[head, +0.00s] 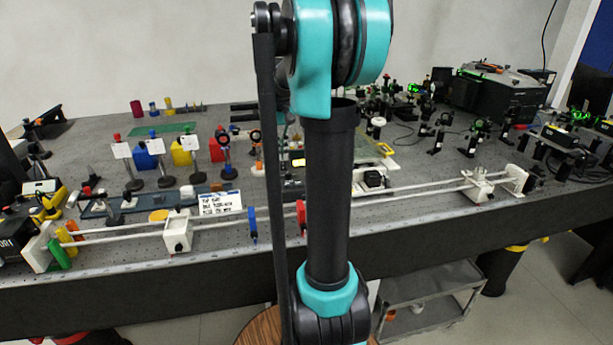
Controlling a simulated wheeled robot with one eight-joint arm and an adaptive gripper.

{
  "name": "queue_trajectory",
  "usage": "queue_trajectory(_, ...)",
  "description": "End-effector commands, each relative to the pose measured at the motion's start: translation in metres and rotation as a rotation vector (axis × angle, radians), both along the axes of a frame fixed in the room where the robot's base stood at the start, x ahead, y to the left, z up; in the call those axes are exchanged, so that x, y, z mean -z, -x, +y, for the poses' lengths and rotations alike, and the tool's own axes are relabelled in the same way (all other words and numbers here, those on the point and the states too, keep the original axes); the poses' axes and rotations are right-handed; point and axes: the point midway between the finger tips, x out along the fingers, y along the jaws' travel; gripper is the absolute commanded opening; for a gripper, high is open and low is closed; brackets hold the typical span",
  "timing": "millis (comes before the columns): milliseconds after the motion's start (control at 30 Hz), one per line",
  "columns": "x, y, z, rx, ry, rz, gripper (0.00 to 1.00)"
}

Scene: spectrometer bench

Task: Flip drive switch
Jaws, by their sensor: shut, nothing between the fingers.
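My arm, black and teal, rises through the middle of the head view and covers the centre of the bench. I cannot make out my gripper; its fingers are not distinguishable behind the arm. I cannot identify the drive switch. A small white and black unit (371,181) sits just right of the arm, behind the long rails. Whether either bears the switch is too small to tell.
Long white rails (420,188) run along the front of the dark bench (120,275), with white carriages (178,231) (478,186). Coloured blocks and stands (181,153) crowd the left; optics mounts (437,135) and a black box (497,95) fill the right. A grey cart (425,295) stands below.

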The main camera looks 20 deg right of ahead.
Motion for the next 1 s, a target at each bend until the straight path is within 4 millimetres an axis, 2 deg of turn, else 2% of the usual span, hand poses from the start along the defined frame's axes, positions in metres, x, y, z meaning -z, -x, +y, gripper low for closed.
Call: queue_trajectory(1000, 0.013, 0.000, 0.000, 0.000, 0.000, 0.000, 0.00)
